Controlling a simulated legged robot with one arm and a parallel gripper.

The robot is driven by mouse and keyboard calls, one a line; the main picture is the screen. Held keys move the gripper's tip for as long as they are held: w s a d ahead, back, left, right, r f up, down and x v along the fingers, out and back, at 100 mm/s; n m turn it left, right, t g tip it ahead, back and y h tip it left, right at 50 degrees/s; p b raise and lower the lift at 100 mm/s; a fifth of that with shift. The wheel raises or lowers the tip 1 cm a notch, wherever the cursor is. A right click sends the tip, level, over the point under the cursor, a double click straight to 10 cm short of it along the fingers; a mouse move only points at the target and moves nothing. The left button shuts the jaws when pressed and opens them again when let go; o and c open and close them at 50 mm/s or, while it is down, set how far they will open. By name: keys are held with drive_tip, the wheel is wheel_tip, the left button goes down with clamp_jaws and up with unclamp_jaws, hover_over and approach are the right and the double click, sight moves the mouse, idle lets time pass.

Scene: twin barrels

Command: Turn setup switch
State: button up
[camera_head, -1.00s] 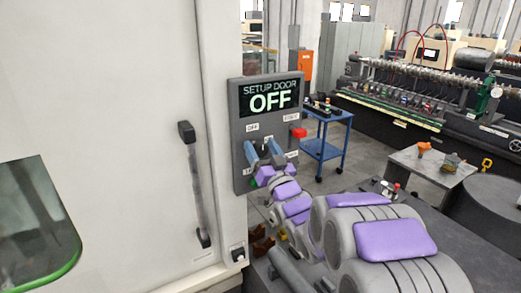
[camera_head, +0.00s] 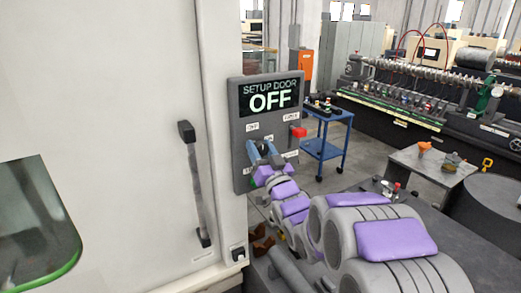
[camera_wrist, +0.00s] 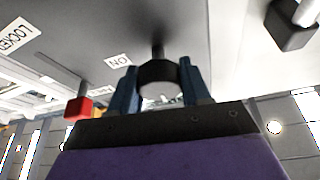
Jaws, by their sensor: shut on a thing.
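The grey control panel (camera_head: 240,140) is mounted beside the large pale door. Its display (camera_head: 270,97) reads "SETUP DOOR OFF". The black, round-ended setup switch (camera_wrist: 158,77) projects from the panel on a short stem in the wrist view. My gripper (camera_head: 264,150) has its two blue fingers in front of the panel's lower part. In the wrist view the fingers of my gripper (camera_wrist: 158,66) stand on either side of the switch and are shut on it.
A red knob (camera_head: 298,132) projects from the panel at its right; a label (camera_wrist: 118,61) reading "ON" is near the switch. The door handle (camera_head: 195,185) is to the left. A blue cart (camera_head: 325,150) and a grey table (camera_head: 432,170) stand behind my arm.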

drive_tip(key=shift+m, duration=0.3)
drive_tip(key=m+h, duration=0.1)
drive_tip(key=m, duration=0.2)
drive_tip(key=m+h, duration=0.2)
drive_tip(key=m, duration=0.1)
drive_tip(key=shift+m+h+b, duration=0.3)
drive_tip(key=m+h, duration=0.2)
drive_tip(key=m, duration=0.3)
drive_tip(key=shift+f+m, duration=0.1)
drive_tip(key=shift+m, duration=0.2)
drive_tip(key=m+g+h+p, duration=0.1)
drive_tip(key=m+p, duration=0.1)
drive_tip(key=m, duration=0.2)
drive_tip(key=shift+m+g, duration=0.3)
drive_tip(key=shift+g, duration=0.1)
drive_tip(key=shift+f+m+g+h+p, duration=0.1)
drive_tip(key=shift+m+g+h+p, duration=0.3)
drive_tip(key=shift+m+p, duration=0.65)
drive_tip(key=shift+f+m+g, duration=0.15)
drive_tip(key=shift+m+g, duration=0.15)
drive_tip(key=shift+m, duration=0.25)
drive_tip(key=shift+f, duration=0.1)
